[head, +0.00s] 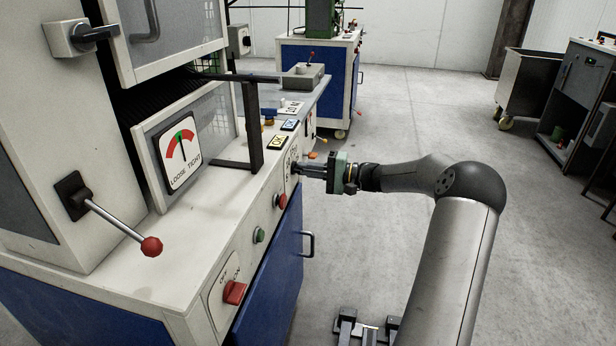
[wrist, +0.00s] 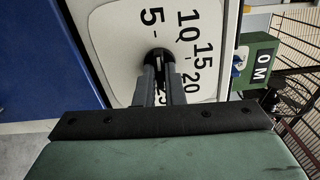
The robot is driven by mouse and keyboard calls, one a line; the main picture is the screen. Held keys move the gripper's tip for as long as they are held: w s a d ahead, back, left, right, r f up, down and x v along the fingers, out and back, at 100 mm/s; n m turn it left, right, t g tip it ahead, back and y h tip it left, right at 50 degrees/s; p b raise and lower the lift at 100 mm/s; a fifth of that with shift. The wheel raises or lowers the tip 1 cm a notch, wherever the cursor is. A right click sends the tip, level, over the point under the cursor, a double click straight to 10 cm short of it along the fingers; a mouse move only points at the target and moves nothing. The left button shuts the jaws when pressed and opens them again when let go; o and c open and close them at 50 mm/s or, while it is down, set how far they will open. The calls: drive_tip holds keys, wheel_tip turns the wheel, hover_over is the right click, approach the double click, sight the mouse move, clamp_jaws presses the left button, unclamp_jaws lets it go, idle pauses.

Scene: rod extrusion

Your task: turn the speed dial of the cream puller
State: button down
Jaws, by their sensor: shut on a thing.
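The cream puller (head: 150,265) stands at the left in the head view. Its speed dial is on the front panel, and my gripper (head: 298,170) reaches it from the right. In the wrist view the black dial knob (wrist: 160,57) sits on a white plate (wrist: 120,30) with the numbers 5, 10, 15, 20 and a partly hidden 25. My gripper's two fingers also show there (wrist: 159,82), shut on the knob from both sides. The knob's pointer is hard to make out between the fingers.
The panel also holds a red switch (head: 235,291), a green button (head: 259,235) and a red button (head: 280,201). A lever with a red knob (head: 151,247) sticks out at the left.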

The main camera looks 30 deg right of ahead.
drive_tip(key=shift+n, duration=0.5)
drive_tip(key=c, duration=1.5)
unclamp_jaws()
drive_tip(key=p+v, duration=0.3)
drive_tip(key=v, duration=1.4)
drive_tip(key=shift+s+d, duration=0.15)
drive_tip(key=shift+d, duration=0.05)
